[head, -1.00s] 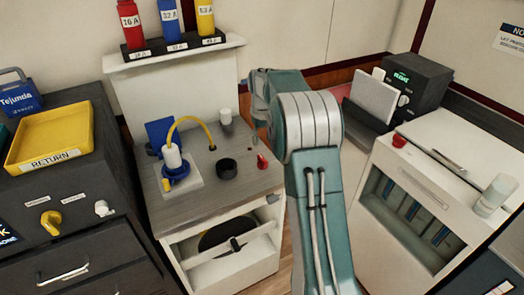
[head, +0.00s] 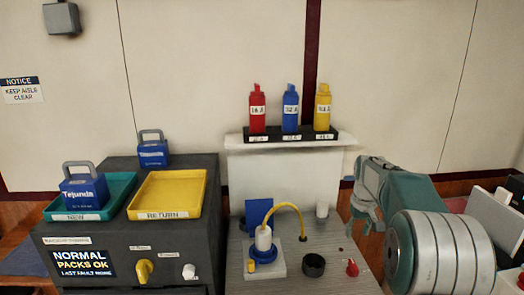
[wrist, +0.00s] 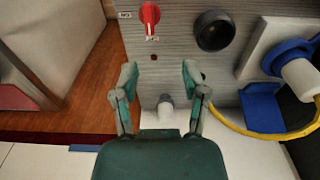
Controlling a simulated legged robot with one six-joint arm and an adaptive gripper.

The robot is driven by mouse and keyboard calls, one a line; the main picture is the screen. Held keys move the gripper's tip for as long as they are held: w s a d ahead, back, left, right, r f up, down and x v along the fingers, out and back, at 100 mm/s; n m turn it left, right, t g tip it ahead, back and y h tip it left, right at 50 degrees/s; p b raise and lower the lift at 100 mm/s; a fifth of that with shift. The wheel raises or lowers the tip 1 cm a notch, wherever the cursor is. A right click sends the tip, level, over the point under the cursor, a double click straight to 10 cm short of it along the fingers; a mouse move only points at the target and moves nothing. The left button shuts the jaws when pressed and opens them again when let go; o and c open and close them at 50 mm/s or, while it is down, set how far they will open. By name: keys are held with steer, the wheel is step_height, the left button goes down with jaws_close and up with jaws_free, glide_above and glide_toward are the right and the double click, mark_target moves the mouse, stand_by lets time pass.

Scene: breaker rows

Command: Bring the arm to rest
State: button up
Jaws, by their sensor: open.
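My arm (head: 440,250) is bent at the lower right of the head view, raised beside the grey bench (head: 355,268). My gripper (wrist: 160,73) is open, its two teal fingers apart with nothing held between them. In the head view the gripper (head: 362,208) hangs over the bench's right side, partly overlapped by the arm. A small white cylinder (wrist: 165,106) shows between the fingers in the wrist view, beyond them; in the head view it stands left of the gripper.
Red (head: 257,112), blue (head: 290,110) and yellow (head: 322,109) breakers stand in a black rack. The bench holds a red knob (head: 352,268), black ring (head: 314,265) and white plug (head: 264,238) with yellow cable. Green (head: 117,190) and yellow (head: 168,214) trays are left.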

steer(key=s+a+r+t, duration=0.1)
steer(key=s+a+r, duration=0.4)
steer(key=s, duration=0.3)
steer(key=s+a+r+t, duration=0.1)
steer(key=s+a+r, duration=0.4)
steer(key=s, duration=0.2)
steer(key=s+a+f+t, duration=0.1)
steer(key=s+a+f, duration=0.1)
steer(key=s, duration=0.6)
steer(key=s+a+f+t, duration=0.2)
steer(key=s+a, duration=0.1)
steer(key=s, duration=0.6)
steer(key=shift+s+f+m, duration=0.15)
steer(key=shift+s+m, duration=0.15)
